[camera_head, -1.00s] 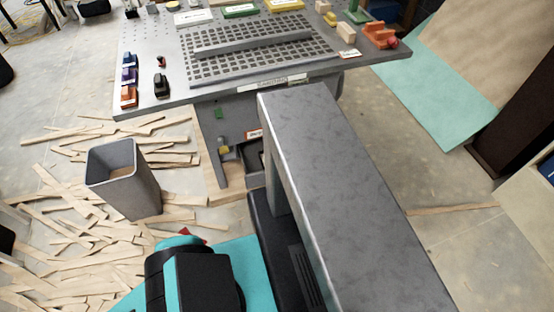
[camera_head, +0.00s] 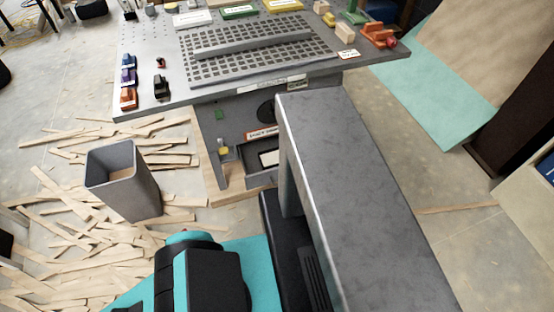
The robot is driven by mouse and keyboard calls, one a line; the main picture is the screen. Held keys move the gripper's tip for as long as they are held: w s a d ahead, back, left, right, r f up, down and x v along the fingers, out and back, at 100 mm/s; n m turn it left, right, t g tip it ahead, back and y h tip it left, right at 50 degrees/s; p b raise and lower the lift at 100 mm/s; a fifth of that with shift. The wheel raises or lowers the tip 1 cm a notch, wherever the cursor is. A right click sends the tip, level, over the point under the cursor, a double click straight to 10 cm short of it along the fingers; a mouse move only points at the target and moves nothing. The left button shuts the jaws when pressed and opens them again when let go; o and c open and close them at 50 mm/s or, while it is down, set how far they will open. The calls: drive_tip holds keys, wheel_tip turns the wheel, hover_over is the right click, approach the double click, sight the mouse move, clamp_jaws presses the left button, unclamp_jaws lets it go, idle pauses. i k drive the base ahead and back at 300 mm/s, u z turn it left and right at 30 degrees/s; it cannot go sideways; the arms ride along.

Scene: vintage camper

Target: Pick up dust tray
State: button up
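The likely dust tray is a grey tray (camera_head: 262,178) in the low opening under the perforated worktable (camera_head: 150,98). A white label lies on its front or inside; I cannot tell which. A red-and-white label (camera_head: 262,133) is on the edge above the opening. A long grey beam, apparently part of my own body, hides the right side of the opening and tray. Teal and black parts of mine show at the bottom. My gripper is not visible, so its position relative to the tray cannot be seen.
A grey bin (camera_head: 124,180) stands left of the table among scattered wood strips (camera_head: 70,215). Small tools and blocks sit on the tabletop. A teal-edged board (camera_head: 440,100) and a dark post (camera_head: 520,120) are at the right. Bare floor lies right of the beam.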

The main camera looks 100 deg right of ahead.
sight(268, 158)
drive_tip(key=k, duration=2.8)
drive_tip(key=z, duration=0.9)
drive_tip(key=i, duration=0.75)
drive_tip(key=u, duration=0.15)
